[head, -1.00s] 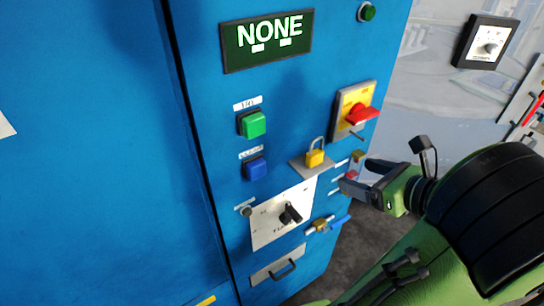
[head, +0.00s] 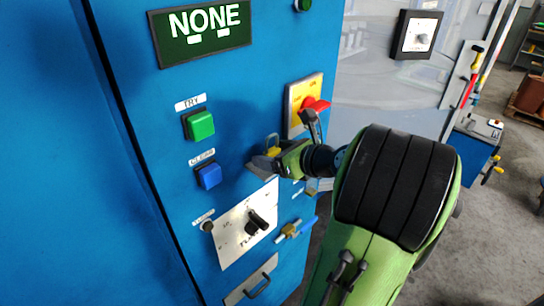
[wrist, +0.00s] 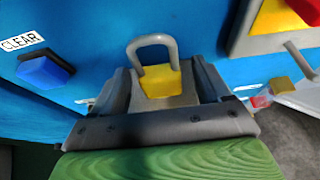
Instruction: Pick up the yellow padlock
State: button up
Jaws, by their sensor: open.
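The yellow padlock (wrist: 160,86) with its grey shackle up stands on a small grey shelf (wrist: 150,103) on the blue cabinet. In the wrist view it sits between the two fingers of my gripper (wrist: 163,88), with a finger on each side. The gripper is open, and I cannot tell whether either finger touches the padlock. In the head view the padlock (head: 273,151) is partly hidden behind my gripper (head: 264,160), and only some of its yellow body and shackle shows.
A red rotary switch on a yellow plate (head: 294,98) is just above right. A blue CLEAR button (head: 209,176) and green TRY button (head: 200,125) are to the left. A black selector knob (head: 257,222) and a second padlock-like yellow item (head: 289,230) are below.

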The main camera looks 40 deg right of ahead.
jog(key=shift+w+f, duration=0.3)
jog(key=shift+w, duration=0.35)
jog(key=shift+s+r, duration=0.1)
jog(key=shift+s, duration=0.1)
jog(key=c, duration=1.1)
